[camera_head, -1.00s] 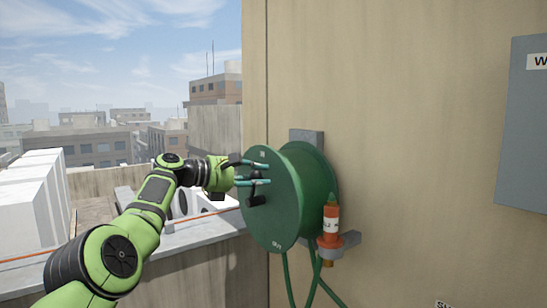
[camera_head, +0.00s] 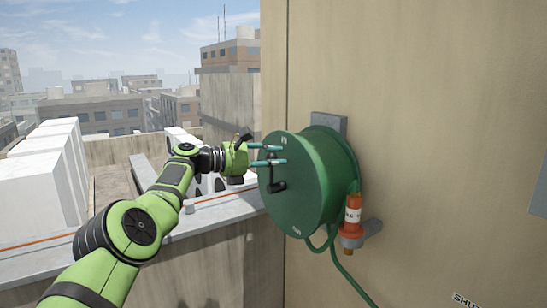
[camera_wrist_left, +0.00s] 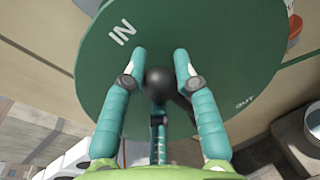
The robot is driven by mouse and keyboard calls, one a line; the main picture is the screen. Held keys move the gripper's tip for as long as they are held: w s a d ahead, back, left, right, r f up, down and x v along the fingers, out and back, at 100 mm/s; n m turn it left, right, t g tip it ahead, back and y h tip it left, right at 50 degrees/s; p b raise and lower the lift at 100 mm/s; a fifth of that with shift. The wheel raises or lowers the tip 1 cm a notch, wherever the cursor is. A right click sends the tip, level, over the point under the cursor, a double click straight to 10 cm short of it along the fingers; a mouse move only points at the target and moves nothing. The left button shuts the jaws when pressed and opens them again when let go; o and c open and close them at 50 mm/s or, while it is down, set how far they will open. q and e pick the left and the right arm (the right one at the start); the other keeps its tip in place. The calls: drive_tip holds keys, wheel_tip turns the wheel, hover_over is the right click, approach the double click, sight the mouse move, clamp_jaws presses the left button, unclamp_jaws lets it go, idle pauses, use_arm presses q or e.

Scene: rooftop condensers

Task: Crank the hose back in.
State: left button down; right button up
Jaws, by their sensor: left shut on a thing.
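The green hose reel (camera_head: 310,195) is mounted on the beige wall, with IN and OUT marked on its face. Its black crank (camera_head: 277,186) is on the side facing my left arm. My left gripper (camera_head: 282,155) is at the upper part of that face, its teal fingers shut around the crank's round dark knob (camera_wrist_left: 159,84), which shows between them in the left wrist view. The green hose (camera_head: 345,280) loops below the reel and runs down right. An orange and white nozzle (camera_head: 352,213) stands upright beside the reel. My right gripper is out of view.
A grey bracket (camera_head: 330,122) shows behind the reel. A grey box (camera_head: 540,190) is on the wall at the right edge. A parapet ledge (camera_head: 215,205) and white condenser units (camera_head: 45,170) lie left of the wall.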

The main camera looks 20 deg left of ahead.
use_arm(q)
drive_tip(key=shift+a, duration=0.15)
drive_tip(key=c, duration=1)
unclamp_jaws()
drive_tip(key=shift+o, duration=0.3)
drive_tip(key=shift+a, duration=0.1)
drive_tip(key=shift+d, duration=0.2)
